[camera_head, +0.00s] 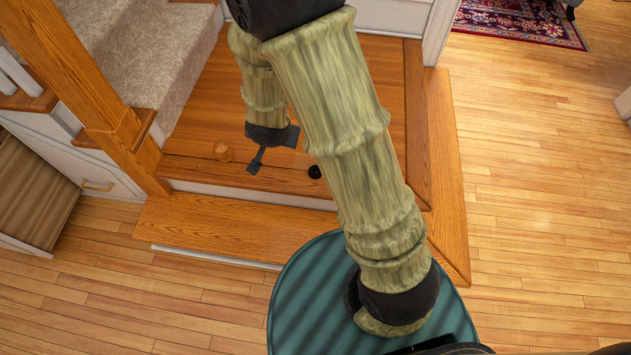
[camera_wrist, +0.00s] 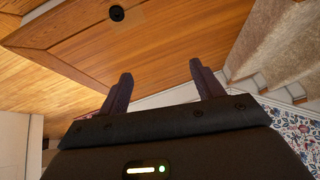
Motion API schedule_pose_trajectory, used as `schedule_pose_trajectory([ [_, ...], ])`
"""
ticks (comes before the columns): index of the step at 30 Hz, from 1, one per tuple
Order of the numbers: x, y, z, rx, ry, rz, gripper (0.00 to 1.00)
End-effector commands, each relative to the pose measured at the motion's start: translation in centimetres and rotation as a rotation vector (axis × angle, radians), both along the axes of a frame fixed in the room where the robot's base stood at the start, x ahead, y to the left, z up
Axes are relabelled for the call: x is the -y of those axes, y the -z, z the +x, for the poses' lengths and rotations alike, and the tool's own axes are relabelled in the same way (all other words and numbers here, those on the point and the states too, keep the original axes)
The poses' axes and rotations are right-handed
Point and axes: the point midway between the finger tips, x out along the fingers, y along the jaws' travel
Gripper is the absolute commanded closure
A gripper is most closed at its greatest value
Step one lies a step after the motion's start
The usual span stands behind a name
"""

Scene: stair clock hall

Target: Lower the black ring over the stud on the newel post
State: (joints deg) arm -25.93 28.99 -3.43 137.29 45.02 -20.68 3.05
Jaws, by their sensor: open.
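A small black round thing, which looks like the black ring (camera_head: 315,172), lies on the wooden landing near its front edge. It also shows at the top of the wrist view (camera_wrist: 116,13). My gripper (camera_head: 273,151) is open and empty, pointing down above the landing, left of the ring and apart from it. A wooden newel post (camera_head: 85,85) rises at the left of the head view. Its top is out of frame, and I cannot make out a stud on it.
A small round wooden piece (camera_head: 223,151) sits on the landing (camera_head: 200,172), left of my gripper. Carpeted stairs (camera_head: 150,55) rise behind the post. An open drawer (camera_head: 40,195) juts out at the left. The floor (camera_head: 540,200) at right is clear.

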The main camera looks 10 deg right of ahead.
Motion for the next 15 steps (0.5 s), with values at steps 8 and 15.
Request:
schedule_pose_trajectory([
  [8,-1.3,11.5,0.7,0.097,0.141,-0.098,0.34],
  [15,-1.4,19.6,0.0,0.2,0.254,-0.223,0.34],
])
